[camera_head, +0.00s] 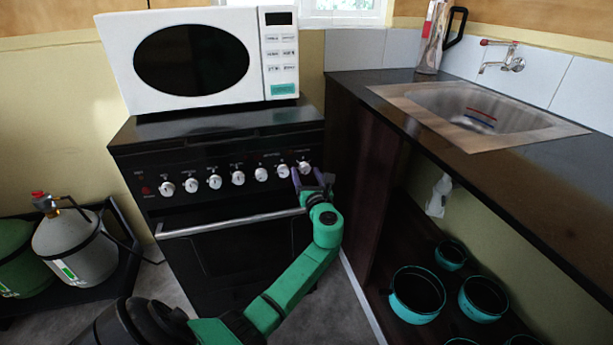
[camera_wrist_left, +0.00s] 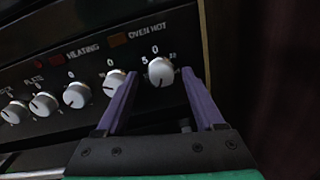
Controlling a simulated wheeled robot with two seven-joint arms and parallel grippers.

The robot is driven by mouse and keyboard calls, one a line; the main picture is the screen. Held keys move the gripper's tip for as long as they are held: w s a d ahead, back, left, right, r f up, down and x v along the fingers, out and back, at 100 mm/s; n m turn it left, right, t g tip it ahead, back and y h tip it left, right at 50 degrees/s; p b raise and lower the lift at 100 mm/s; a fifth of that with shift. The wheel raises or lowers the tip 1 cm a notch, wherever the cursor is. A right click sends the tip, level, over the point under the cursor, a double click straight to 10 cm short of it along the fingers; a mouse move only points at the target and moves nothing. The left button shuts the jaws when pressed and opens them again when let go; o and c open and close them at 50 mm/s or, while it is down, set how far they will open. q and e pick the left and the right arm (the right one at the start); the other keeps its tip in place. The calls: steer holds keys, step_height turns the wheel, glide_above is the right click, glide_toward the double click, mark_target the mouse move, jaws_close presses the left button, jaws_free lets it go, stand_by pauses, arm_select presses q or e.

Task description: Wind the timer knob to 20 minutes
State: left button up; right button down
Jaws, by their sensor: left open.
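The black stove (camera_head: 225,150) has a row of white knobs on its front panel. The rightmost knob (camera_head: 305,167), with small numbers around it including 0 and 5, appears to be the timer knob; it also shows in the left wrist view (camera_wrist_left: 160,71). My left gripper (camera_head: 309,177) is open at this knob. In the left wrist view, its purple fingers (camera_wrist_left: 159,75) stand on either side of the knob, with gaps visible. The knob's exact setting is too small to read. My right gripper is not in view.
Neighbouring knobs (camera_head: 261,174) stand left of the left finger. The oven handle (camera_head: 230,222) runs below the panel. The counter's dark side wall (camera_head: 355,150) is close on the right. A white microwave (camera_head: 200,60) sits on the stove top. Gas cylinders (camera_head: 75,245) stand at left.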

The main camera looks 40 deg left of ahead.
arm_select(q)
jaws_close()
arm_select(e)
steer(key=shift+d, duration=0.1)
arm_select(q)
steer(key=shift+f, duration=0.1)
stand_by(0.3)
steer(key=shift+n, duration=0.5)
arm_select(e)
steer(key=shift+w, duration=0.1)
arm_select(q)
steer(key=shift+f+n+b, duration=0.1)
steer(key=shift+n+b, duration=0.25)
steer(key=shift+n, duration=0.15)
steer(key=n+b, duration=0.1)
steer(key=n, duration=0.1)
steer(key=shift+d+f+n, duration=0.1)
steer(key=shift+n, duration=0.3)
steer(key=shift+n+b, duration=0.6)
steer(key=shift+n, duration=0.4)
steer(key=shift+n+b, duration=0.3)
steer(key=shift+n, duration=0.4)
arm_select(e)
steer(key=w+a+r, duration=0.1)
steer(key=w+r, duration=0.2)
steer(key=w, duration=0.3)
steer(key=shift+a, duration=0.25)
